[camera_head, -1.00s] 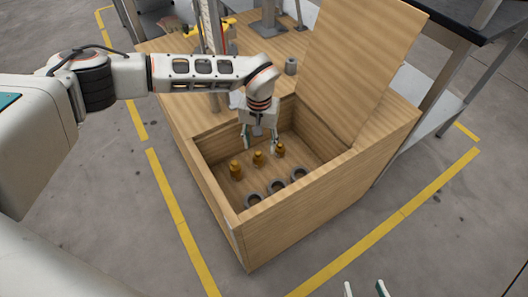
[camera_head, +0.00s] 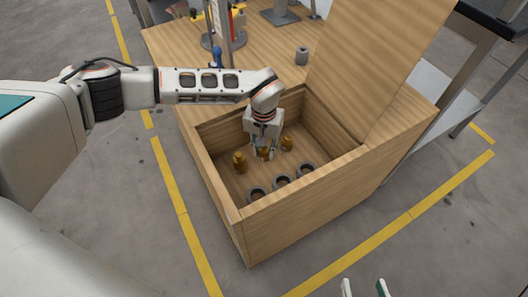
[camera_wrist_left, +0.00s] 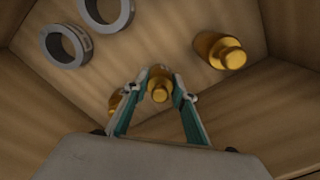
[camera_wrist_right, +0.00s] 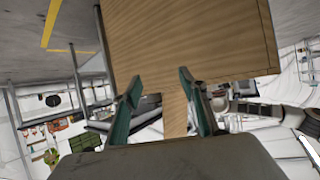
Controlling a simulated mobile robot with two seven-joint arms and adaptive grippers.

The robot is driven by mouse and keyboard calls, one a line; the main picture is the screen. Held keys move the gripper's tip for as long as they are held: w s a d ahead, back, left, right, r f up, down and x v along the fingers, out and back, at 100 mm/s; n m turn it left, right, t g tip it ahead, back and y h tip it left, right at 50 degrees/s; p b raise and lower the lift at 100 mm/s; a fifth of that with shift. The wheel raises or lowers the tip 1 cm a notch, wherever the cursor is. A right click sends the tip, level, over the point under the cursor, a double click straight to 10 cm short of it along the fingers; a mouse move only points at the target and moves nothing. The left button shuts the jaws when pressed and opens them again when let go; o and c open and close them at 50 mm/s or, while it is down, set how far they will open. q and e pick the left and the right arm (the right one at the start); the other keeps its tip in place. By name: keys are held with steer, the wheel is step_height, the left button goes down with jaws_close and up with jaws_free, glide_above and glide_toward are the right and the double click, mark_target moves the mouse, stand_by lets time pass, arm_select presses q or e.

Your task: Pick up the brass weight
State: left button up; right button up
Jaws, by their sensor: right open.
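Three brass weights stand in the open wooden box (camera_head: 290,210). The left one (camera_head: 239,163) and the right one (camera_head: 287,143) stand free. The middle brass weight (camera_wrist_left: 160,84) is between the fingers of my left gripper (camera_wrist_left: 161,76), low in the box. In the head view my left gripper (camera_head: 263,152) partly hides this weight. The fingers are one on each side of it; I cannot tell whether they touch it. My right gripper (camera_wrist_right: 159,78) is open and empty, outside the box; its fingertips (camera_head: 365,288) show at the bottom of the head view.
Several grey rings, one of them here (camera_head: 282,184), lie in the front of the box. The raised wooden lid (camera_head: 375,65) stands at the right. A small grey cylinder (camera_head: 302,56) and a stand (camera_head: 222,40) are on the wooden top behind. Box walls surround my left gripper.

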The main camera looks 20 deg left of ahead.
arm_select(q)
jaws_close()
